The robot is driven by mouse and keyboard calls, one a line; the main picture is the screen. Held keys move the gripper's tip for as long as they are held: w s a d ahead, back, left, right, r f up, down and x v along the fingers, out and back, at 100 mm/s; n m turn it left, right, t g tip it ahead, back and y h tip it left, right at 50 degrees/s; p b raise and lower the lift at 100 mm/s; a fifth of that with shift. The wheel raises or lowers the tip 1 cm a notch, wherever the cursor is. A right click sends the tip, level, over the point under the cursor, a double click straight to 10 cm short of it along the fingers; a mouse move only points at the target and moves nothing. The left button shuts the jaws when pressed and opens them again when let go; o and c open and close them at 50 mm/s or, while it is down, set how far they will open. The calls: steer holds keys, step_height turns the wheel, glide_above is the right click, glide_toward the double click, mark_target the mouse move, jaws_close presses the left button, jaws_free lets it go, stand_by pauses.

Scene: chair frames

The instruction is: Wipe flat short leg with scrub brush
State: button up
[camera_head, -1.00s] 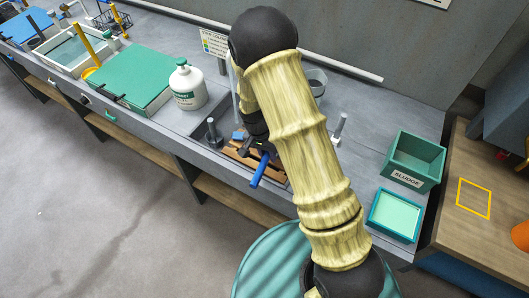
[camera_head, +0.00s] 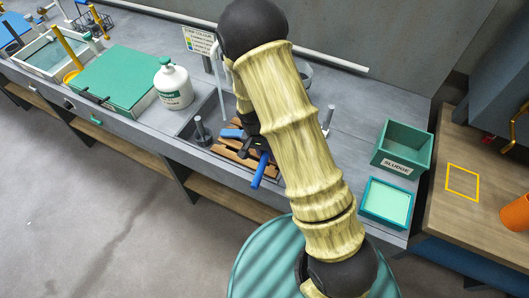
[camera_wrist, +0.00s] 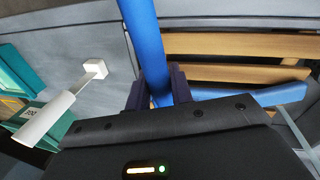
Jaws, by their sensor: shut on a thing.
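My gripper (camera_wrist: 155,88) is shut on a blue handle (camera_wrist: 146,40), which I take to be the scrub brush's. The handle also shows in the head view (camera_head: 260,170), slanting down toward the bench's front edge. Brown wooden slats (camera_wrist: 235,45) lie beside and beyond the jaws in the wrist view; they also show in the sink area in the head view (camera_head: 232,158). I cannot tell which piece is the flat short leg. A blue piece (camera_head: 232,133) lies by the slats, and blue also shows right of the jaws (camera_wrist: 245,94). The bristles are hidden.
A white detergent jug (camera_head: 173,88) stands to the left. A green SLUDGE bin (camera_head: 403,146) and a shallow green tray (camera_head: 387,200) are at the right. A faucet (camera_head: 217,80) rises behind.

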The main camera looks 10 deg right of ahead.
steer(key=shift+s+d, duration=0.1)
steer(key=shift+s+d+r, duration=0.1)
steer(key=shift+s+d, duration=0.35)
steer(key=shift+d, duration=0.2)
steer(key=shift+s+d, duration=0.45)
steer(key=shift+d, duration=0.2)
step_height(320, 180, up, 6)
steer(key=p, duration=0.4)
steer(key=shift+p, duration=0.35)
steer(key=shift+r, duration=0.1)
steer(key=shift+r+p, duration=1.2)
steer(key=shift+r, duration=0.2)
